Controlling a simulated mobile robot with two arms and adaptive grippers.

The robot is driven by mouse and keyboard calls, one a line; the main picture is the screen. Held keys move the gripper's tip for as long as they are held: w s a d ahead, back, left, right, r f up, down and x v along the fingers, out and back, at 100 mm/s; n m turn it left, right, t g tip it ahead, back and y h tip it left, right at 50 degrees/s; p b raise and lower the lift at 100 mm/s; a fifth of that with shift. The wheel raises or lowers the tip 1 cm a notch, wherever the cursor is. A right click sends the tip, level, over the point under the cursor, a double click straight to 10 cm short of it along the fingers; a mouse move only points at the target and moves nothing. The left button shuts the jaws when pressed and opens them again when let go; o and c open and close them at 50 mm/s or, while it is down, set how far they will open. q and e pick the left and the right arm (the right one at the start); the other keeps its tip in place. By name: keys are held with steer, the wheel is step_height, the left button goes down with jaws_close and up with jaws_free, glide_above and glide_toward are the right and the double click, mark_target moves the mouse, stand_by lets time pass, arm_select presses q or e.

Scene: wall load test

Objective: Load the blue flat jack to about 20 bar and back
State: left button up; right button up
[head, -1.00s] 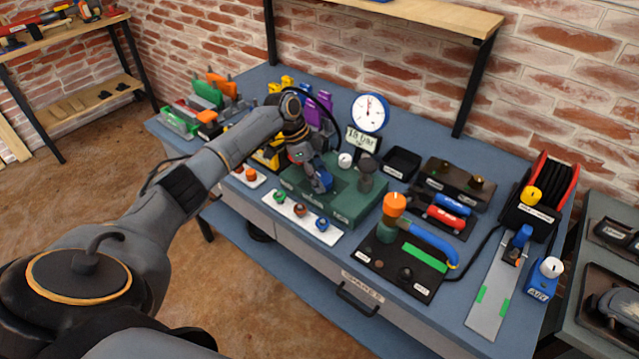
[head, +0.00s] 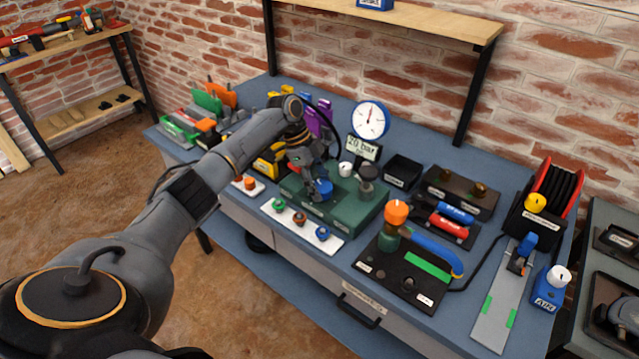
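My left gripper (head: 314,187) is over the green block (head: 352,215) on the bench, at a blue knob (head: 325,187) on its top. Its fingers are small and dark against the block, so I cannot tell whether they are shut on the knob. A round white gauge (head: 370,119) stands behind the block with its needle pointing about straight up. The sign (head: 363,148) under it reads about "20 bar". A white strip (head: 290,222) in front carries a green, a brown and a blue knob (head: 322,233). I cannot pick out the flat jack itself. My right gripper is out of view.
A black board (head: 378,272) with an orange-topped post and blue handle stands to the right. Beyond it are a red cable reel (head: 563,187) and a blue AIR box (head: 552,288). A shelf (head: 430,22) overhangs the back. Trays and coloured tools crowd the bench.

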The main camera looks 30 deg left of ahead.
arm_select(q)
steer(key=shift+o, duration=1.2)
steer(key=shift+r, duration=0.1)
steer(key=v, duration=1.1)
steer(key=shift+a+r, duration=0.3)
steer(key=shift+s, duration=0.15)
